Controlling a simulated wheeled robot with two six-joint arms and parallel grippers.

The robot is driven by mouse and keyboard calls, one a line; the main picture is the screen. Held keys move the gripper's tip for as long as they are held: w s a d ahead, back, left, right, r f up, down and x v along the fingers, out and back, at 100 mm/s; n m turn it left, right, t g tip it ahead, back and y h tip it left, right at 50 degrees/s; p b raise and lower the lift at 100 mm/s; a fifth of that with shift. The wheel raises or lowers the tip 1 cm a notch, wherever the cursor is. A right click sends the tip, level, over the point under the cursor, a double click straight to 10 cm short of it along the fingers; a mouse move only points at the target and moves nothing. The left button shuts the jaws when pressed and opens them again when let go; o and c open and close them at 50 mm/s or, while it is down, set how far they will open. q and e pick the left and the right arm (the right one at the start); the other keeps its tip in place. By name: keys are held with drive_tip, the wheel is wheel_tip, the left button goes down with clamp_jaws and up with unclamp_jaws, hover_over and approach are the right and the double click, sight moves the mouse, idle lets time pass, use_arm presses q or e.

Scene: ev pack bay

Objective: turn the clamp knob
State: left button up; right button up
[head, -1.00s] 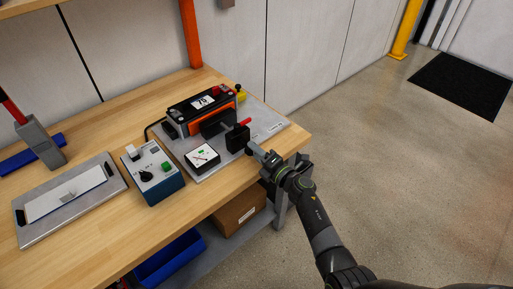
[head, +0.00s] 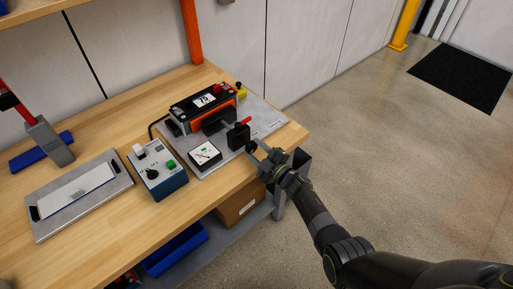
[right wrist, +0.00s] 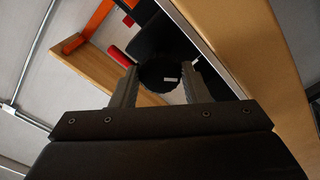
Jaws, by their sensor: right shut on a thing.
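The clamp (head: 238,137) is a black block with a red lever, on the grey plate near the bench's right end. Its knob (head: 251,146) is small, dark and round on the side facing my right arm. My right gripper (head: 257,153) reaches it from the lower right. In the right wrist view the black knob (right wrist: 158,76), with a small white mark on it, sits between the two grey fingers (right wrist: 160,88), which are closed on it. The fingers cover the knob's sides. My left gripper is not in view.
A black and orange battery unit (head: 203,107) with a display stands behind the clamp. A dial gauge (head: 204,153) and a blue control box (head: 158,171) stand to the left. The wooden bench (head: 105,247) ends just right of the plate; open floor lies beyond.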

drive_tip(key=m+p, duration=0.1)
drive_tip(key=m, duration=0.3)
drive_tip(key=shift+m, duration=0.3)
drive_tip(key=m+p, duration=0.1)
drive_tip(key=m, duration=0.3)
drive_tip(key=shift+f+m+p, duration=0.1)
drive_tip(key=shift+m+p, duration=0.2)
drive_tip(key=m, duration=0.4)
drive_tip(key=shift+s+a+m+p, duration=0.1)
drive_tip(key=shift+m+p, duration=0.2)
drive_tip(key=shift+p, duration=0.05)
drive_tip(key=m, duration=0.9)
drive_tip(key=shift+m+p, duration=0.4)
drive_tip(key=m, duration=0.4)
drive_tip(key=shift+m, duration=0.3)
drive_tip(key=m, duration=0.4)
drive_tip(key=shift+m, duration=2.5)
